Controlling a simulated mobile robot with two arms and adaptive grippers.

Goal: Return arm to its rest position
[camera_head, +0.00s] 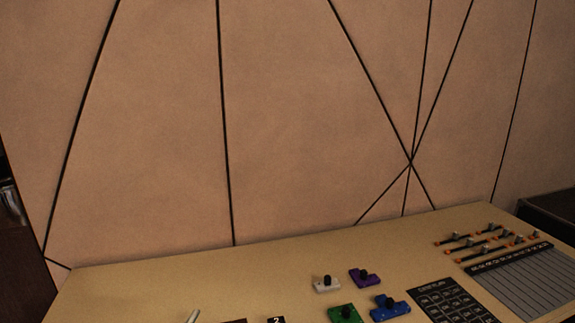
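Neither of my arms nor grippers shows in the head view. No part of an arm is visible over the desk. The tan desk (200,285) fills the lower part of the view, in front of a tan wall with thin black lines.
White (326,285), purple (364,279), green (345,314) and blue (390,308) blocks with dark knobs stand on the desk. Right of them lie a black chart (450,302) and a slider panel (525,280). A small light stick (193,316) shows at the bottom edge. The desk's left part is clear.

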